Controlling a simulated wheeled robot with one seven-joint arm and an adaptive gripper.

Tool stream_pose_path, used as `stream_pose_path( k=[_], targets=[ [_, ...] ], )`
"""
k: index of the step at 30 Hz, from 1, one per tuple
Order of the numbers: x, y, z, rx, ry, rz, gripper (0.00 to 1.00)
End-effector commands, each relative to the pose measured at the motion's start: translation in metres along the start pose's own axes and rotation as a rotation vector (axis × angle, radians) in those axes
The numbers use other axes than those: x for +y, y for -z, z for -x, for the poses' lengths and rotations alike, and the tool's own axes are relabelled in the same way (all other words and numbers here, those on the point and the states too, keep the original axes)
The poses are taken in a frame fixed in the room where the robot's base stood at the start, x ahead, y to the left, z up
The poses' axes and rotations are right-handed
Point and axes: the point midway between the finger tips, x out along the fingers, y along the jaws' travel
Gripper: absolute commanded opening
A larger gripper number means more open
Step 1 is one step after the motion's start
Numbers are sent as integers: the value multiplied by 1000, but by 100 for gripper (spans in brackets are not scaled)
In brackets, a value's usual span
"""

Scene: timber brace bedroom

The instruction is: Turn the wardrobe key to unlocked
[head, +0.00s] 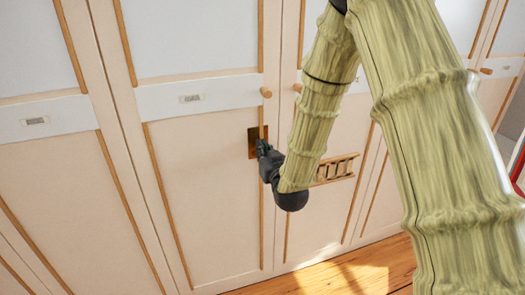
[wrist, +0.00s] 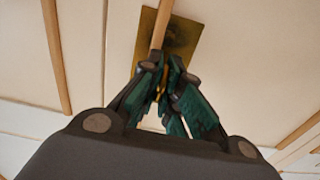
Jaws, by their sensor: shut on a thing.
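A brass lock plate (head: 252,141) is on the pale wardrobe door, near its right edge and below the knob. It also shows in the wrist view (wrist: 185,38), behind my fingers. My gripper (head: 261,146) is at this plate, with its green fingers closed together in front of it. In the wrist view my gripper (wrist: 164,88) is shut on the key (wrist: 160,94), of which only a small gold-coloured bit shows between the fingers. The fingers hide most of the key, so how it is turned cannot be told.
The wardrobe (head: 205,180) has several pale panelled doors with wooden strips. Round wooden knobs (head: 266,92) stick out above the plate. A small ladder-like wooden piece (head: 337,168) is on the door to the right of my gripper. Bare wooden floor (head: 330,275) lies below.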

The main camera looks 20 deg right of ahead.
Motion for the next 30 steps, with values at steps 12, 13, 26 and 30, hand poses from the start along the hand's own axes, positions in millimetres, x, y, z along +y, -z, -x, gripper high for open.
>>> stream_pose_path(
  k=[12,13,26,30],
  targets=[
    [0,-1,0,-2,0,48,0],
    [0,-1,0,-2,0,48,0],
    [0,0,0,-1,0,47,28],
    [0,0,0,-1,0,46,28]
  ],
)
